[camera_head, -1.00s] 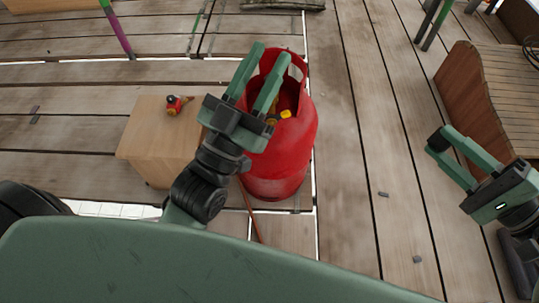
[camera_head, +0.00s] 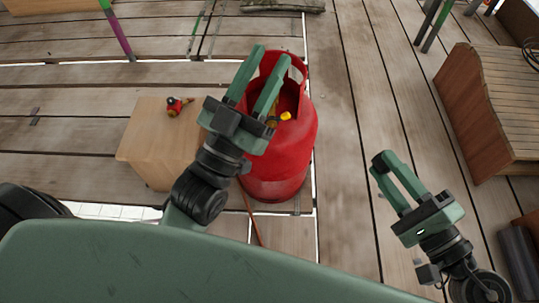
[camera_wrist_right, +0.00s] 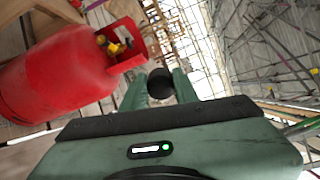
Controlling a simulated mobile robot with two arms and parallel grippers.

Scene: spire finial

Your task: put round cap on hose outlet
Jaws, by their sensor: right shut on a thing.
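A black round cap (camera_head: 383,158) is between the fingertips of my right gripper (camera_head: 390,163), which is shut on it. The cap also shows as a dark disc in the right wrist view (camera_wrist_right: 160,84). My right gripper is in the air, right of the red gas cylinder (camera_head: 280,160) and apart from it. The yellow valve (camera_head: 285,117) sits inside the cylinder's collar, partly hidden by my left gripper. The hose outlet cannot be made out clearly. My left gripper (camera_head: 269,56) is open and empty, above the collar.
A wooden box (camera_head: 150,140) stands left of the cylinder with a small red and black part (camera_head: 175,106) on it. A slatted wooden bench (camera_head: 490,110) is at the right. The plank floor between the cylinder and my right gripper is clear.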

